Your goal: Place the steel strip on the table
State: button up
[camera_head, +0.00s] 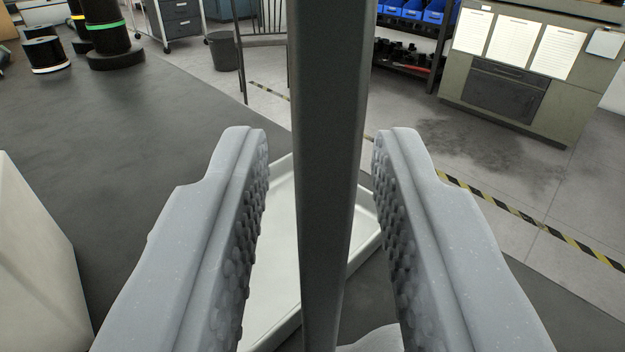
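The steel strip (325,180) is a long dark grey bar. It stands nearly upright in the middle of the view and runs out of the top and bottom edges. My gripper (320,142) has one grey, studded finger on each side of the strip. Gaps show between the strip and both fingers, so the gripper looks open around it and not closed on it. The ends of the strip are out of view. I cannot make out a table for certain.
A white tray (275,300) with a raised rim lies below, behind the strip and partly hidden by the fingers. A pale block (32,265) is at the left edge. A green-grey cabinet (545,110) and a black chair (262,42) stand farther back.

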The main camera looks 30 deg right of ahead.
jog(key=p+v, duration=0.2)
jog(key=v, duration=0.9)
jog(key=shift+s, duration=0.15)
jog(key=shift+a, duration=0.1)
jog(key=w+a+r+n+y, duration=0.1)
jog(key=a+r+y, duration=0.3)
jog(key=r, duration=0.6)
jog(key=w+a+r+n+y, duration=0.15)
jog(key=a+r+y, duration=0.3)
jog(key=r, duration=0.55)
jog(key=s+d+r+n, duration=0.1)
jog(key=s+d+r, duration=0.3)
jog(key=s+r, duration=0.4)
jog(key=s+d+r+n, duration=0.1)
jog(key=s+d+r, duration=0.4)
jog(key=s+r, duration=0.4)
notch_tip(320, 180, up, 6)
jog(key=shift+s+f+n+g, duration=0.1)
jog(key=shift+s+n+g, duration=0.2)
jog(key=shift+n, duration=0.05)
